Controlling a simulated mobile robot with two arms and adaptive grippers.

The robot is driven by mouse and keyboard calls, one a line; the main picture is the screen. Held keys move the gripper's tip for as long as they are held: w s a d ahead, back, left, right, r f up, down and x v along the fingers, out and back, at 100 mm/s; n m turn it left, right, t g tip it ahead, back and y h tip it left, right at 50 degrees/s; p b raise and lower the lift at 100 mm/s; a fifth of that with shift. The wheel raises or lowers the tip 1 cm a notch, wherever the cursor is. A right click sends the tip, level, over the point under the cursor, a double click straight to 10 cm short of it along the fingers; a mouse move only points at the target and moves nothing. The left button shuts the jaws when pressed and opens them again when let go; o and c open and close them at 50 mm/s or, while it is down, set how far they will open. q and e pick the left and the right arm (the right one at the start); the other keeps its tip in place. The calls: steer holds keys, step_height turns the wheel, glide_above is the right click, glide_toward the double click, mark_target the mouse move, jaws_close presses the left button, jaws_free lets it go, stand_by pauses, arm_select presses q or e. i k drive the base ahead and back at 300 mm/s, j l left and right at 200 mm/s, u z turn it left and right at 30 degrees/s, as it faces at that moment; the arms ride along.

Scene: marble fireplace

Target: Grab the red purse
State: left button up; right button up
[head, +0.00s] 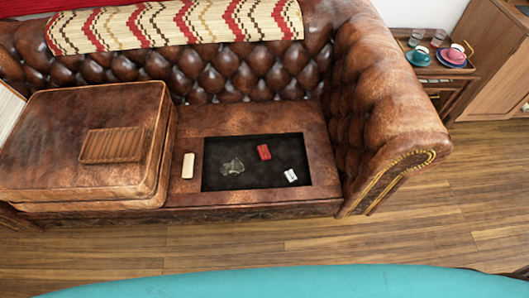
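A small red item that looks like the red purse (264,152) lies in a dark, rectangular recessed area (215,177) in the seat of a brown leather sofa (390,110). It is near the back edge of the dark area, right of its middle, and nothing covers it. Neither of my grippers shows in the head view.
A crumpled greyish thing (232,166) and a small white item (290,175) share the dark area. A cream bar-shaped item (188,165) lies left of it. Stacked cushions (70,125) fill the sofa's left. A side table (452,88) holds cups.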

mark_target(263, 150)
steer(key=j+u, duration=0.25)
steer(key=j, duration=0.45)
steer(key=i+j+u, duration=0.1)
steer(key=j+u, duration=0.15)
steer(key=j, duration=0.4)
